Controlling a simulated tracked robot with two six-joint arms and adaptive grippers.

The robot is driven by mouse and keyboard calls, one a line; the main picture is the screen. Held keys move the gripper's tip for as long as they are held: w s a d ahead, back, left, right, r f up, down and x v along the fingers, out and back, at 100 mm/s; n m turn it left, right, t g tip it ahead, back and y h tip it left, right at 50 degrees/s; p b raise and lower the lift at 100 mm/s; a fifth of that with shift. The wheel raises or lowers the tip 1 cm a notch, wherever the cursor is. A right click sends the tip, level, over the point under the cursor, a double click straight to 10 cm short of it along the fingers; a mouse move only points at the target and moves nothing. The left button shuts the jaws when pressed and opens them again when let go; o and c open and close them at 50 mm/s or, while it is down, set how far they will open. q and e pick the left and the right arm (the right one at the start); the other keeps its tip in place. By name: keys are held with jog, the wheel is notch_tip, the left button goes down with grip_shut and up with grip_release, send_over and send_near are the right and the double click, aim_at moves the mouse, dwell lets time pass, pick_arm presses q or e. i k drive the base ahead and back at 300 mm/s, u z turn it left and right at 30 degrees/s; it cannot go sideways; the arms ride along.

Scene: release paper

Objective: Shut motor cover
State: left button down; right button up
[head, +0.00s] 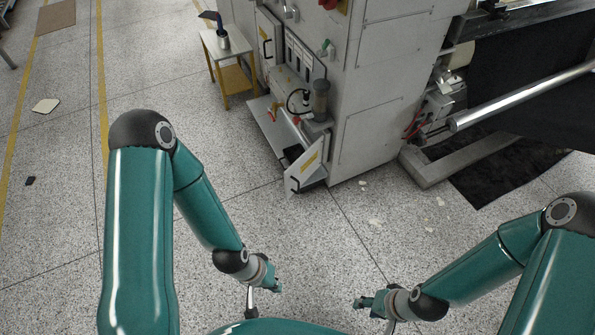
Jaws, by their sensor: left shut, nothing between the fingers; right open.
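The grey machine cabinet (385,90) stands at the upper middle of the head view. Its motor bay is open low on the left side, with a motor (292,88) and a dark cylinder inside. A cover panel (307,167) with a yellow label stands tilted out at the bay's front lower end, apart from both grippers. My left gripper (277,286) is shut and empty over the floor, in front of the cover. My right gripper (361,302) is open and empty to the right of it, also over bare floor.
A small side table (237,75) with a metal cup stands left of the cabinet. Rollers (530,95) and a black mat (500,170) lie to the right. Paper scraps (376,222) are on the floor. The floor between my arms and the cabinet is mostly clear.

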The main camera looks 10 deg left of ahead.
aim_at(300, 170)
jog(key=i, duration=0.9)
jog(key=u, duration=0.05)
